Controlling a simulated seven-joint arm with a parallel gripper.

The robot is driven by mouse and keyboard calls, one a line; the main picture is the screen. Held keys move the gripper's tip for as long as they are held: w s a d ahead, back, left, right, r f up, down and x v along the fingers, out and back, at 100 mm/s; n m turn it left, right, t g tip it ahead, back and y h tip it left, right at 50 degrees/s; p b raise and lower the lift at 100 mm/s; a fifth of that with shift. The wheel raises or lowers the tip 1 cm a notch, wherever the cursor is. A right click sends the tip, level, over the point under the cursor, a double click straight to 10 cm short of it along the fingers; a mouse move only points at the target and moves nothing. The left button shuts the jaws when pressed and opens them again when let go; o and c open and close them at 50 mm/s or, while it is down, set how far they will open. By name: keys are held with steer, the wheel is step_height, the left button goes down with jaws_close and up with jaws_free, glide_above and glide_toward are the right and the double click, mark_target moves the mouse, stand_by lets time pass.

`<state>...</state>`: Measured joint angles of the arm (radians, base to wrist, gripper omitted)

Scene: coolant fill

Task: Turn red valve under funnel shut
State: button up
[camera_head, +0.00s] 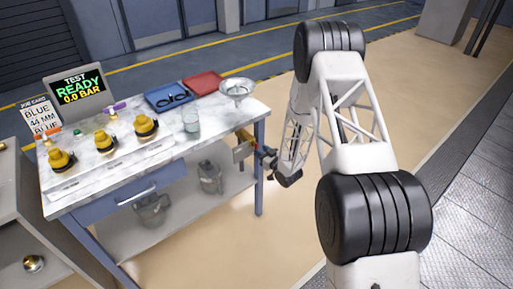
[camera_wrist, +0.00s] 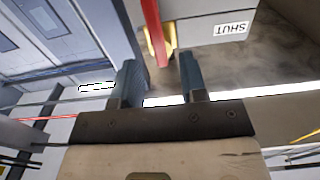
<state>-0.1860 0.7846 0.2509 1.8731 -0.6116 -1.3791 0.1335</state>
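The red valve lever (camera_wrist: 151,32) shows in the wrist view as a narrow bar in front of a brass body (camera_wrist: 169,40). Its lower end appears between my gripper's fingertips (camera_wrist: 157,60), with a gap on each side. My gripper is open, with its two dark fingers apart and nothing gripped. A plate with an upside-down "SHUT" label (camera_wrist: 230,29) is right of the lever. In the head view my gripper (camera_head: 264,155) is at the bench's right end, beside the brass-coloured valve area (camera_head: 243,146). The funnel (camera_head: 237,87) stands above on the bench corner.
The bench top (camera_head: 165,150) holds a glass beaker (camera_head: 191,122), blue tray (camera_head: 168,96), red tray (camera_head: 203,82), several yellow-and-black fittings and a screen (camera_head: 77,87) reading "READY 0.0 BAR". A bench leg (camera_head: 259,170) stands near my gripper. The floor to the right is clear.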

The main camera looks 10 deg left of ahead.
mark_target(257, 147)
steer(key=shift+x, duration=2.1)
steer(key=c, duration=0.7)
